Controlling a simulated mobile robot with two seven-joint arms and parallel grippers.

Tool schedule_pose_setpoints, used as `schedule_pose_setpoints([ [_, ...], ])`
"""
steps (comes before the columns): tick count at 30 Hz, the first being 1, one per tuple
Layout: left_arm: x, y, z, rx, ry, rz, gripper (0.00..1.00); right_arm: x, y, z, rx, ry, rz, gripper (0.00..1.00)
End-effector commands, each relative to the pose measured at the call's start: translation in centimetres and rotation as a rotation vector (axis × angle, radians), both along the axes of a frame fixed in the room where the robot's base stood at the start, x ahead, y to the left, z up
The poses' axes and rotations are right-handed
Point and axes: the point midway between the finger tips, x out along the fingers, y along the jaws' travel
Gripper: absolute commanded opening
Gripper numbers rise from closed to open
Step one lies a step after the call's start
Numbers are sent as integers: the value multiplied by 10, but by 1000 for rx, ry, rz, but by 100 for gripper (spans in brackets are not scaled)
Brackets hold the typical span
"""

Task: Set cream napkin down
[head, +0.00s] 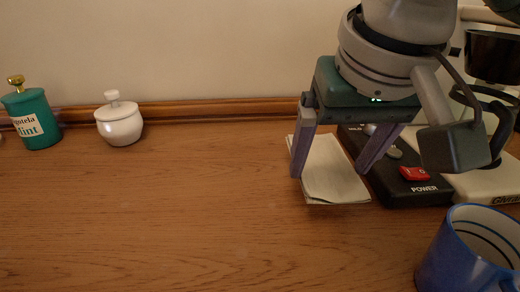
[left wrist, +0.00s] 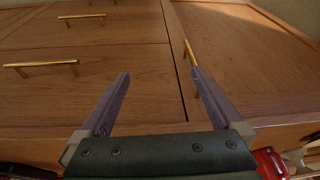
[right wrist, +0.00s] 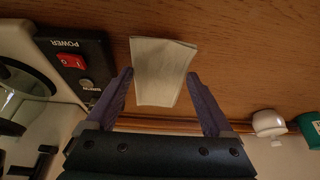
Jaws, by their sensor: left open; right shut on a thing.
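The cream napkin (head: 334,178) is a folded, pale rectangle at the right of the wooden top in the head view. My right gripper (head: 330,173) points down over it, with one finger at each side. In the right wrist view the napkin (right wrist: 162,68) spans between the fingertips of my right gripper (right wrist: 160,75), which is shut on it. I cannot tell whether its underside touches the wood. My left gripper (left wrist: 158,74) is open and empty in the left wrist view, in front of wooden drawers; the head view does not show it.
A black power box (head: 412,186) with a red switch stands close right of the napkin, beside a pale coffee machine (head: 490,182). A blue mug (head: 452,262) is front right. The middle wood is clear.

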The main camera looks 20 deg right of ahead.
Motion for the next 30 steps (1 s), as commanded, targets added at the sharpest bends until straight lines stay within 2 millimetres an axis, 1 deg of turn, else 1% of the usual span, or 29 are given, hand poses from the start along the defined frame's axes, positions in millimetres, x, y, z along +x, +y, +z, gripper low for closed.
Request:
schedule_pose_setpoints([
  [1, 0, 0, -5, 0, -1, 0, 100, -1, -1, -11, -2, 4, 0, 36],
  [3, 0, 0, -9, 0, -1, 0, 100, -1, -1, -23, -2, 3, -1, 36],
  [6, 0, 0, -12, 0, -1, 1, 100, -1, -1, -35, -2, 3, -1, 36],
  [19, 0, -3, -10, -10, -2, 7, 100, 0, 0, -41, -1, 1, 0, 36],
  [20, 0, -3, -10, -10, -2, 7, 100, 0, 0, -41, 0, 1, 0, 89],
  [23, 0, -3, -10, -10, -2, 7, 100, 0, 0, -40, 0, 0, 0, 100],
  [30, 0, -2, -11, -10, -1, 7, 100, 0, 0, -40, 0, 0, 0, 100],
])
